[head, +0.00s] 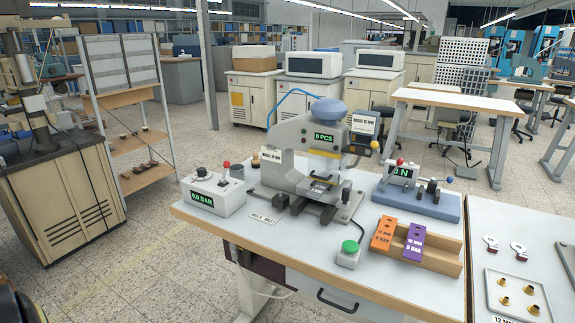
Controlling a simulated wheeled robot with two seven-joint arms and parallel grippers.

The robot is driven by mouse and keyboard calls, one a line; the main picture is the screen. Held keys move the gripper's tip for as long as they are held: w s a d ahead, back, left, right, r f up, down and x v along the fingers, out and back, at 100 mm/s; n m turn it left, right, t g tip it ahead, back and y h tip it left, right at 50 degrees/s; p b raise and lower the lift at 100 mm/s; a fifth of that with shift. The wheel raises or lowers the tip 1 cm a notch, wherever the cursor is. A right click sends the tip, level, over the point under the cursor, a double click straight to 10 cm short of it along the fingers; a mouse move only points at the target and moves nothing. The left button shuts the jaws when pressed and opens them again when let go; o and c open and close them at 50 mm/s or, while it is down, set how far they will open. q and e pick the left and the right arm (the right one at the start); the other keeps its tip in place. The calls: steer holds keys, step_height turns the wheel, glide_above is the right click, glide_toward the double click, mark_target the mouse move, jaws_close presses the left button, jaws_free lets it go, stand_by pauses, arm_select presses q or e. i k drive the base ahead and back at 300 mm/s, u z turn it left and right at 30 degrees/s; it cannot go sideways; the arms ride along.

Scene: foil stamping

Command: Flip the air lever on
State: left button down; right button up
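A light grey control box (212,194) sits at the left end of the near table. Its green display (202,199) seems to read 0.0 BAR. On its top are a dark round knob (201,172) and a small lever with a red ball tip (227,164). The lever stands roughly upright; its exact tilt is too small to tell. I take this red-tipped lever as the air lever. Neither of my grippers is in view, and nothing touches the box or the lever.
A stamping press (320,135) with a 0 PCS display stands right of the box. A green button (350,246), a wooden holder (440,262) with orange and purple blocks, and a blue-grey fixture (420,202) are further right. The table's left front corner is clear.

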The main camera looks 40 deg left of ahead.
mark_target(226, 164)
steer(key=u, duration=1.6)
steer(key=i, duration=0.75)
steer(key=u, duration=0.4)
